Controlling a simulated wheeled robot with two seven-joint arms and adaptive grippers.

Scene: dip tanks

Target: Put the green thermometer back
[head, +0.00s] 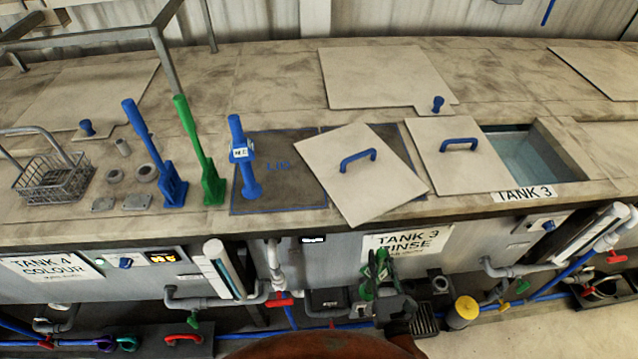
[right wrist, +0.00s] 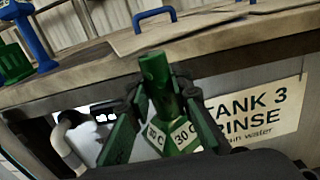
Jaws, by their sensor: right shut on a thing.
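The green thermometer (right wrist: 155,72), with a white "30 C" label on its block, sits between the fingers of my right gripper (right wrist: 160,102) in the right wrist view. In the head view the green thermometer (head: 382,258) is small and partly hidden by my right gripper (head: 378,282). My right gripper is shut on it, in front of the tank front near the "TANK 3 RINSE" sign (head: 408,242), below the counter edge. My left gripper is not in view.
On the counter stand a blue thermometer (head: 240,150), a blue paddle (head: 155,155) and a green paddle (head: 203,160). A wire basket (head: 55,180) is at left. Two loose lids (head: 340,190) (head: 430,170) lie by the open tank 3 (head: 530,155). Pipes and valves run below.

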